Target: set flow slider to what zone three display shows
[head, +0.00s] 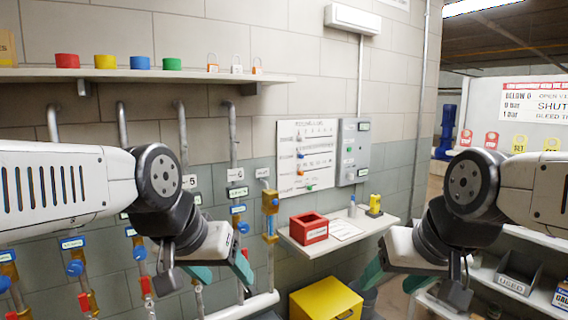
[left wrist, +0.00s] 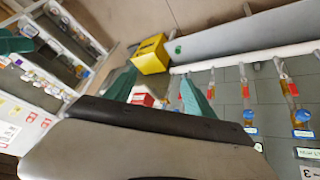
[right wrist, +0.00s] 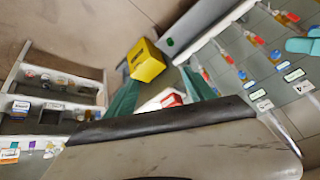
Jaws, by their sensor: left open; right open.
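A white board (head: 306,157) with printed rows and small coloured knobs hangs on the wall in the head view. A grey box (head: 353,151) with small labels or displays is mounted right beside it. I cannot tell which part is the flow slider or the zone three display; the markings are too small to read. My left gripper (head: 222,270) is open and empty, low and left of the board. My right gripper (head: 394,277) is open and empty, below and right of the grey box. Both are apart from the board and box.
A small shelf (head: 372,231) below the board holds a red bin (head: 309,228) and a yellow device (head: 374,205). A yellow box (head: 326,298) stands underneath. Pipes with brass fittings (head: 270,214) line the left wall. Coloured caps (head: 105,62) sit on the upper shelf.

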